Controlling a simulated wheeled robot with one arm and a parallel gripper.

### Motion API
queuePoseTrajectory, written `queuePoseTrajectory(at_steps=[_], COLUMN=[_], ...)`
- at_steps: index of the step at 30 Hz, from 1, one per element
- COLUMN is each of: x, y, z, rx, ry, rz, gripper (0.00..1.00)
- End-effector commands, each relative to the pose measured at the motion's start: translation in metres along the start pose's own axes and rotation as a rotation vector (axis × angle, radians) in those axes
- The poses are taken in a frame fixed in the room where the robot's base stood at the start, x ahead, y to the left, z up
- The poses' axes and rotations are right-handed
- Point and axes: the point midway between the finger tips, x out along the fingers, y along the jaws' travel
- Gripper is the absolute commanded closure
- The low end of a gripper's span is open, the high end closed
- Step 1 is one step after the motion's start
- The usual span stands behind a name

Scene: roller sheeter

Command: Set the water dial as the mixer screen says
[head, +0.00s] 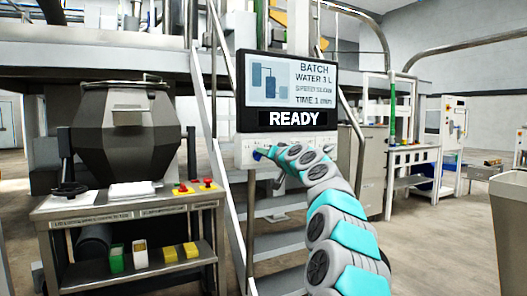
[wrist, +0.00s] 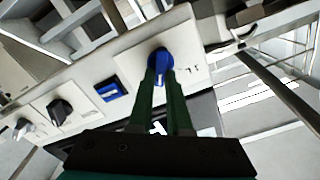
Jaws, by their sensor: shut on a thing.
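The mixer screen (head: 287,90) reads BATCH, a WATER line in litres, a blurred SPEED line, a TIME line and READY. The water figure looks like 3, but is too small to be sure. Below it is a white control panel (head: 325,146). My gripper (head: 262,154) reaches the panel's left part. In the wrist view, my gripper (wrist: 161,82) is shut on a blue dial (wrist: 160,56) on a pale plate (wrist: 187,45). I take this for the water dial. Marks on the plate are too blurred to read, so its setting cannot be told.
In the head view, a metal mixing drum (head: 126,130) and a cart (head: 140,213) with red buttons stand left. A stair rail (head: 222,190) runs beside the panel.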

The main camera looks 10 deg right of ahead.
Motion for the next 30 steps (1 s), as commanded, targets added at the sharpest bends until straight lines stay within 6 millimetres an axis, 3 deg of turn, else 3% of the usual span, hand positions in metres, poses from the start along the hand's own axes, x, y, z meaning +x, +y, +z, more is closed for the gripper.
queuePoseTrajectory(at_steps=[12, 30], x=[-0.0001, -0.0003], y=[0.0025, 0.0037], z=[-0.0001, -0.0002], rx=[0.229, 0.276], ry=[-0.002, 0.001], rz=[0.0, 0.0], gripper=[1.0, 1.0])
